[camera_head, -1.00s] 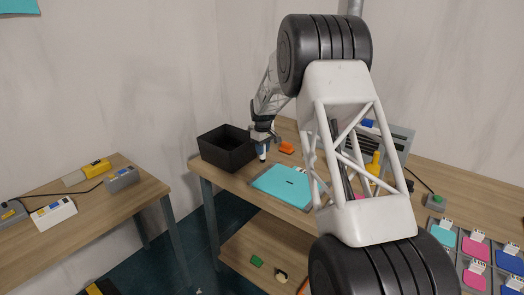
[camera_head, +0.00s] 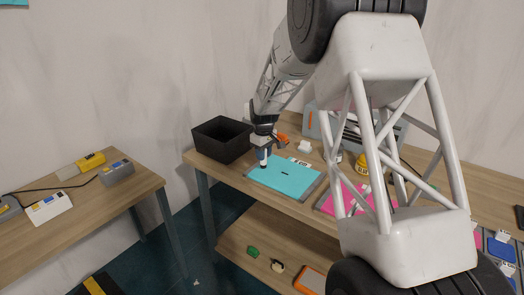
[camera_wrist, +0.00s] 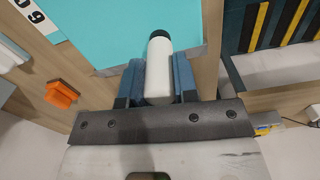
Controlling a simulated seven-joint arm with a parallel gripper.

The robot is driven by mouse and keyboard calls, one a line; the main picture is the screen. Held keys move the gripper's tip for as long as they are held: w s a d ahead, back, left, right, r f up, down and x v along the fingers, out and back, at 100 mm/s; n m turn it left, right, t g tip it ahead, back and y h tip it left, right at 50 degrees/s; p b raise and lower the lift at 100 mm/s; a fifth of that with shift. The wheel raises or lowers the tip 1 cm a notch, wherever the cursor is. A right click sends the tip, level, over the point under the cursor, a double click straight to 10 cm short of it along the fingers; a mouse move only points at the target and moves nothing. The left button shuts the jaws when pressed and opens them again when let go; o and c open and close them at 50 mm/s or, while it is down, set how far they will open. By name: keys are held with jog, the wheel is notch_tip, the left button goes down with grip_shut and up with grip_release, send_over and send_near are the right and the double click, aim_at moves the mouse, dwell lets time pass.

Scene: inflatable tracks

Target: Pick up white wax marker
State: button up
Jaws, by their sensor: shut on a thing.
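The white wax marker (camera_wrist: 158,72) is a white cylinder with a dark end, held between the two blue fingers of my gripper (camera_wrist: 158,85) in the wrist view. In the head view my gripper (camera_head: 263,156) hangs over the left end of the teal board (camera_head: 286,178), with the white marker small between its fingers. Its dark end points toward the board. I cannot tell whether it touches the board.
A black open bin (camera_head: 222,139) stands left of my gripper on the wooden table. An orange item (camera_head: 281,138) lies behind it. A pink board (camera_head: 345,194) lies to the right. A lower shelf (camera_head: 262,235) holds small objects. A side table (camera_head: 75,215) stands at left.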

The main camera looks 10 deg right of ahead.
jog(key=shift+s, duration=0.55)
jog(key=shift+d+r, duration=0.1)
dwell(0.5)
jog(key=d+r, duration=0.5)
jog(key=shift+w+d+r, duration=0.2)
jog(key=shift+d+r, duration=0.15)
jog(key=shift+r, duration=0.05)
jog(key=shift+f, duration=0.1)
